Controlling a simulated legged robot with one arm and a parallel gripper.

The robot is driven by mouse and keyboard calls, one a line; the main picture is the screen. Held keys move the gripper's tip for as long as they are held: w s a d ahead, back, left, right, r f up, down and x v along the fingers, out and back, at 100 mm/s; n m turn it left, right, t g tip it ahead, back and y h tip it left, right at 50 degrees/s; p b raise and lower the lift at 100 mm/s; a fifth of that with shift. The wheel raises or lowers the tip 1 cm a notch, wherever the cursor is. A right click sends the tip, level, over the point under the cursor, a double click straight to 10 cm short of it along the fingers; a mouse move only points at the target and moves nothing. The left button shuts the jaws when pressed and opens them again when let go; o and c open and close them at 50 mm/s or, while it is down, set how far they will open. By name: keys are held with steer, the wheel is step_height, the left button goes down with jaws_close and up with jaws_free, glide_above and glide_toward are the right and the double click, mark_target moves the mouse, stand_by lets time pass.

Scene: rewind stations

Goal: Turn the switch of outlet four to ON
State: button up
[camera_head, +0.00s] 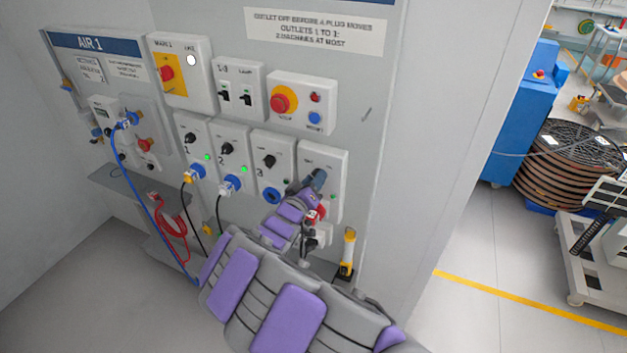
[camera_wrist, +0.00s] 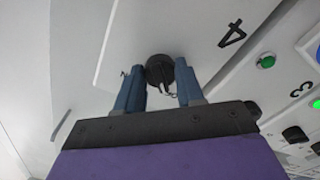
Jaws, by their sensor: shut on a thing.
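Outlet four (camera_head: 336,165) is the rightmost white box in the outlet row on the grey wall panel. Its switch is a round black knob (camera_wrist: 159,68); in the wrist view the printed 4 (camera_wrist: 231,33) is beside it. My gripper (camera_head: 317,179) is at the front of this box, with one blue-grey finger on each side of the knob, shut on it. In the head view my gripper hides the knob and much of the box. I cannot tell for sure which way the knob points, nor read the marks near it.
Outlet three (camera_head: 272,152) is close on the left, with outlets one and two beyond. An emergency-stop box (camera_head: 301,103) is above. A yellow-and-black handheld device (camera_head: 348,252) hangs lower right. Blue and red hoses are at left; open floor (camera_head: 480,265) is at right.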

steer(key=shift+a+r, duration=0.1)
steer(key=shift+a, duration=0.05)
steer(key=shift+s+m+b, duration=0.1)
steer(key=shift+m+b, duration=3.15)
steer(key=shift+m, duration=5.55)
